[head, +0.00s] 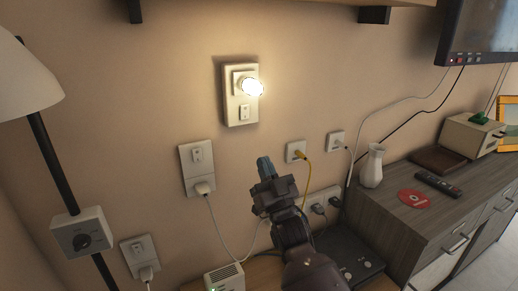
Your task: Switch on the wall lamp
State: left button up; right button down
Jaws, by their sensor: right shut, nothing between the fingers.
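The wall lamp (240,95) is a pale plate on the beige wall with a round bulb (252,87) that glows brightly. A small switch (244,111) sits on the plate below the bulb. My right gripper (265,167) is below and slightly right of the lamp, apart from it, with its blue-tipped fingers shut and empty. My left gripper is not in the view.
A switch plate with a plugged socket (197,168) is left of my gripper. A yellow cable (306,179) hangs to the right. A grey cabinet (415,205) holds a white vase (372,167), red disc and remote. A floor lamp (42,135) stands left.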

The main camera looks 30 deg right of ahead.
jog(key=shift+v, duration=0.9)
jog(key=shift+w+f, duration=0.15)
jog(key=s+a+f+n+g+y, duration=0.1)
jog(key=s+f+g, duration=0.3)
jog(key=f, duration=0.5)
jog(key=s+a+f+n+g, duration=0.1)
jog(key=s+f+g, duration=0.1)
jog(key=f+g, duration=0.5)
jog(key=s+f+g, duration=0.2)
jog(key=s+f, duration=0.6)
jog(key=s, duration=0.3)
jog(key=s+f+g, duration=0.2)
jog(key=s+f, duration=0.6)
jog(key=s, duration=0.2)
jog(key=shift+s+a+f+p, duration=0.15)
jog(key=shift+s+a+p, duration=0.05)
jog(key=shift+s+p, duration=0.2)
